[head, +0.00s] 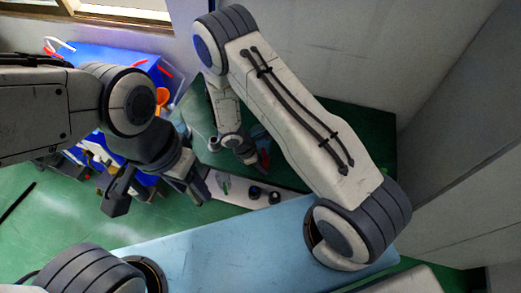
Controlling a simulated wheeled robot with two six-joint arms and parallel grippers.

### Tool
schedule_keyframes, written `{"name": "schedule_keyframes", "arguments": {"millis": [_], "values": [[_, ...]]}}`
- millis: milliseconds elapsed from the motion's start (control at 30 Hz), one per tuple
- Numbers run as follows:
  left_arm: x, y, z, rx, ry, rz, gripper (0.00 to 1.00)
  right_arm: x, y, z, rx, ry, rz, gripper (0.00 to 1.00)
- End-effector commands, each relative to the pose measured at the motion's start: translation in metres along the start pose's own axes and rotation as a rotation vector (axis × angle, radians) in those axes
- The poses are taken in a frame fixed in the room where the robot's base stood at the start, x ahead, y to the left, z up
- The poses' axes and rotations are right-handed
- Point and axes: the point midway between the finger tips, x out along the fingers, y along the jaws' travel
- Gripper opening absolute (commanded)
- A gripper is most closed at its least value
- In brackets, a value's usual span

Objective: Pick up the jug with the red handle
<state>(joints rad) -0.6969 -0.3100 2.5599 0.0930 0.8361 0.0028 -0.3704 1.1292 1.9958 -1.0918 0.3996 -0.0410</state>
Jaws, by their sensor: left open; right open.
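I cannot make out a whole jug with a red handle. A red strip (165,69) also shows among the things at the blue bins, too small to identify.
Blue bins (105,62) with mixed items, including an orange piece (162,95), stand at the upper left. A dark green table (355,125) is at the centre back. A pale panel with dark round knobs (253,192) lies before it. Grey walls close the right side.

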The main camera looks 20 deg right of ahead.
Motion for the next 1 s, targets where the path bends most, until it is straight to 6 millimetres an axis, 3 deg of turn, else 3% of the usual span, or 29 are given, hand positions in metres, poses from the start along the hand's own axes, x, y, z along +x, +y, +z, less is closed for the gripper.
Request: {"name": "schedule_keyframes", "arguments": {"millis": [133,400,500,533,1000], "values": [[-0.003,0.0,0.0,0.001,0.0,0.0,0.5,0.016,0.0,0.0,-0.001,-0.001,0.0,0.45],[-0.003,0.0,0.0,0.001,0.0,0.0,0.5,0.019,0.0,0.0,0.001,0.0,0.001,0.45],[-0.003,0.0,0.0,0.001,0.0,0.0,0.5,0.019,0.0,0.0,0.001,0.0,0.001,0.07],[-0.003,0.0,0.0,0.001,0.0,0.0,0.5,0.018,0.0,0.0,0.001,0.0,0.001,0.0],[-0.003,0.0,0.0,0.001,0.0,0.0,0.5,0.018,0.001,0.0,0.0,0.0,0.002,0.0]]}}
